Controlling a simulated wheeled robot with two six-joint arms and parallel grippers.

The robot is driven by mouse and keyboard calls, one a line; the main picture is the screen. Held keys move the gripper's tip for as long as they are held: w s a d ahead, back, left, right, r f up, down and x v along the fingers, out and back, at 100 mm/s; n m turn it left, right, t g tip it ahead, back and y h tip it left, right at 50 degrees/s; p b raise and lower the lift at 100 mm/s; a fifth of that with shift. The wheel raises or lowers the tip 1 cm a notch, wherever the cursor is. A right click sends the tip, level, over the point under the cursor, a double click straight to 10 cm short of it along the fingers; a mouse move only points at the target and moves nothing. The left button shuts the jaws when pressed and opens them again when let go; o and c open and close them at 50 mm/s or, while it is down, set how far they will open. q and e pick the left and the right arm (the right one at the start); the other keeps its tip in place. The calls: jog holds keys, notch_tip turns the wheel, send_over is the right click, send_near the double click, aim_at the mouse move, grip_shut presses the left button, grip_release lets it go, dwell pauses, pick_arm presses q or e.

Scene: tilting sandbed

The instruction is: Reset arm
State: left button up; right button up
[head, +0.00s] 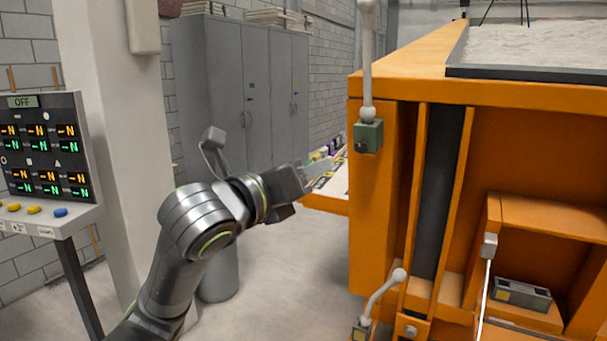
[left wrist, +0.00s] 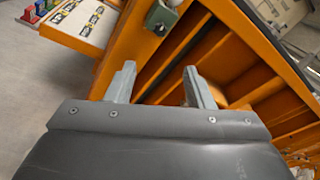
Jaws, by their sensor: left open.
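My left arm (head: 205,222) comes in from the lower left of the head view and is bent at its middle joint. My left gripper (head: 318,170) is at its end, in front of the orange sandbed frame's left side. In the left wrist view the two grey fingers of the left gripper (left wrist: 159,84) stand apart with nothing between them. The orange sandbed frame (head: 376,210) fills the right side, with pale sand (head: 535,45) on top. My right gripper is not in view.
A green block with a white-knobbed lever (head: 368,136) is on the frame's corner; a lower white-knobbed lever (head: 382,292) is below. A shelf with small items (head: 325,204) juts out beside the gripper. A control panel (head: 45,155) reads OFF at left. Grey cabinets (head: 235,95) stand behind.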

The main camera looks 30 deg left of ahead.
pick_arm(q)
jog(key=shift+w+f, duration=0.1)
